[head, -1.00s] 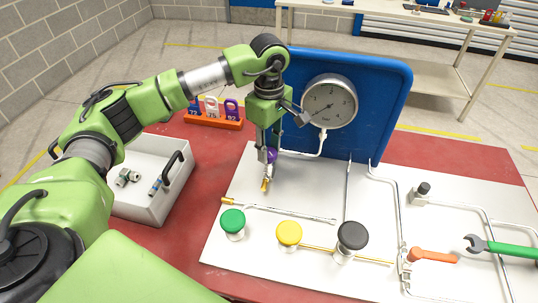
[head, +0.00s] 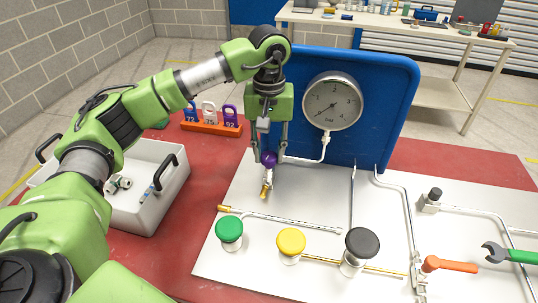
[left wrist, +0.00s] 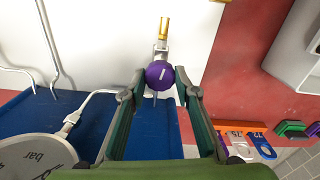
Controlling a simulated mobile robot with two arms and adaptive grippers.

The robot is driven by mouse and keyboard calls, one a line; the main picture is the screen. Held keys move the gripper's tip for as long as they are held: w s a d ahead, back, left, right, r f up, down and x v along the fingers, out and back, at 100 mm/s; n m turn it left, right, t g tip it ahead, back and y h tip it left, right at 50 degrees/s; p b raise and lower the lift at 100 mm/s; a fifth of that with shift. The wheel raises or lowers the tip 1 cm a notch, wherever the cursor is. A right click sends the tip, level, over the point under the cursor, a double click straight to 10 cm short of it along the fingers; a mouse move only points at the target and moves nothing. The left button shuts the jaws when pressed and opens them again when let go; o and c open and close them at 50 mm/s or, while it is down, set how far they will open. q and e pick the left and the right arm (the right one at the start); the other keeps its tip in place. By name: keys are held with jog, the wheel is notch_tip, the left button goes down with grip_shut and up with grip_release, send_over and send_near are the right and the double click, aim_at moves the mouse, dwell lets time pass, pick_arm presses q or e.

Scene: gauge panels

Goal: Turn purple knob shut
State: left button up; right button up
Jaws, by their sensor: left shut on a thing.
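The purple knob (head: 269,159) sits on a small valve with a brass end, on the white panel in front of the gauge. My left gripper (head: 268,153) points down over it, with one finger on each side. In the left wrist view the purple knob (left wrist: 160,76) lies between the fingertips of the left gripper (left wrist: 160,86), which are shut on it. A white mark on the knob's top runs roughly in line with the brass-ended pipe. The round gauge (head: 332,101) stands behind, on the blue board. My right gripper is not in view.
Green (head: 229,230), yellow (head: 291,242) and black (head: 361,245) knobs stand nearer on the panel (head: 325,185).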

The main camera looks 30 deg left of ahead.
aim_at(269, 155)
pick_arm(q)
jog(key=m+b, duration=0.1)
jog(key=m, duration=0.2)
jog(key=shift+m, duration=1.4)
jog(key=shift+r+m, duration=0.1)
jog(key=shift+m, duration=0.2)
jog(key=o, duration=1.1)
notch_tip(269, 155, up, 12)
jog(key=shift+b, duration=0.3)
